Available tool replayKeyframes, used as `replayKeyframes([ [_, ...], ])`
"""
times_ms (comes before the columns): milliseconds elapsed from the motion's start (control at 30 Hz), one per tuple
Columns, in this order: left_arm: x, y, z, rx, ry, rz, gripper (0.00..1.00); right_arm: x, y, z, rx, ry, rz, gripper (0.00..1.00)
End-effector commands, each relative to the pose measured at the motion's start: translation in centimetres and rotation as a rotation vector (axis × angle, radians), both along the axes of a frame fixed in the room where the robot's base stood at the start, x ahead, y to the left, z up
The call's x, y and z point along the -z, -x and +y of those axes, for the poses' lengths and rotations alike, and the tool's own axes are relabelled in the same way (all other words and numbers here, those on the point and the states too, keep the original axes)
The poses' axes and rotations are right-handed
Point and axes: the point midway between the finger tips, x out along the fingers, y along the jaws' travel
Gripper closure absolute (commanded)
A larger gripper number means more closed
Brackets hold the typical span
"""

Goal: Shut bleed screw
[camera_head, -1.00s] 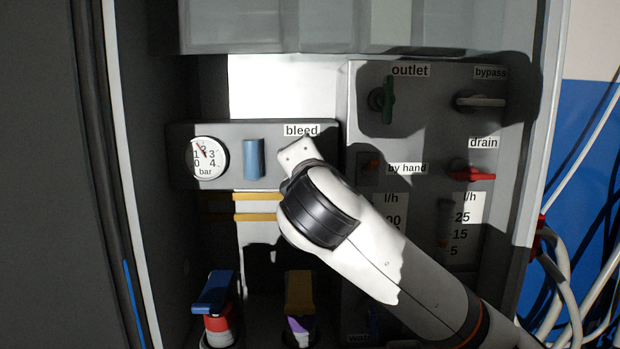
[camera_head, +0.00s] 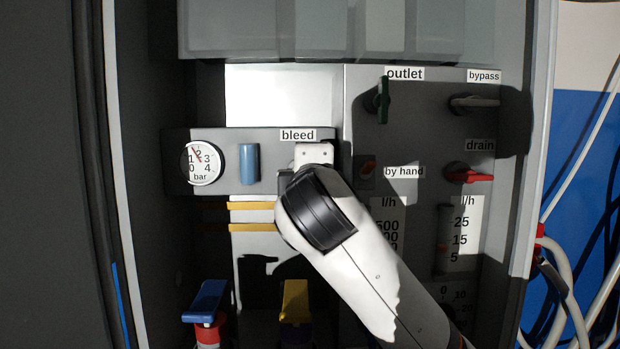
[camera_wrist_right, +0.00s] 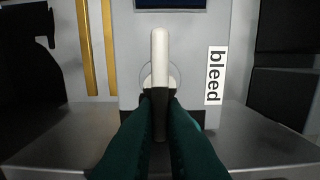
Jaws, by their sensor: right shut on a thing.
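The bleed screw (camera_wrist_right: 160,55) shows in the right wrist view as a white bar on a round base, below the word "bleed" on its panel. The bar runs up and down in that picture, between the dark green fingers of my right gripper (camera_wrist_right: 160,100). The fingers are shut on it. In the head view my right wrist covers the screw and the fingers, just under the "bleed" label (camera_head: 298,135). My left gripper is in neither view.
A pressure gauge (camera_head: 203,162) and a blue cylinder (camera_head: 249,164) sit left of my wrist. To its right are the green outlet handle (camera_head: 383,100), a by-hand switch (camera_head: 367,170) and the red drain handle (camera_head: 468,177). Blue (camera_head: 208,298) and yellow (camera_head: 295,298) handles stand below.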

Motion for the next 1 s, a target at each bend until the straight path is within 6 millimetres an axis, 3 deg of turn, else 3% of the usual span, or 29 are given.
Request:
replayKeyframes([
  [367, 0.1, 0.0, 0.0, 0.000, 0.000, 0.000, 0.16, 0.3, -0.1, 0.0, 0.002, -0.004, 0.008, 1.00],
  [400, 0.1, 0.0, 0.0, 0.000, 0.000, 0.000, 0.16, 0.3, -0.1, 0.0, 0.002, -0.004, 0.008, 0.86],
  [500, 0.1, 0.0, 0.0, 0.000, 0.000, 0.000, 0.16, 0.3, -0.1, 0.0, 0.001, -0.004, 0.007, 0.70],
  [833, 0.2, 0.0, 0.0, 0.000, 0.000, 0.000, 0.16, 0.2, 0.2, 0.0, 0.000, -0.003, 0.002, 0.69],
  [1000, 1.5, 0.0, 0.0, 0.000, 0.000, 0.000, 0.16, 0.4, 2.4, 0.1, -0.003, -0.004, -0.002, 0.69],
])
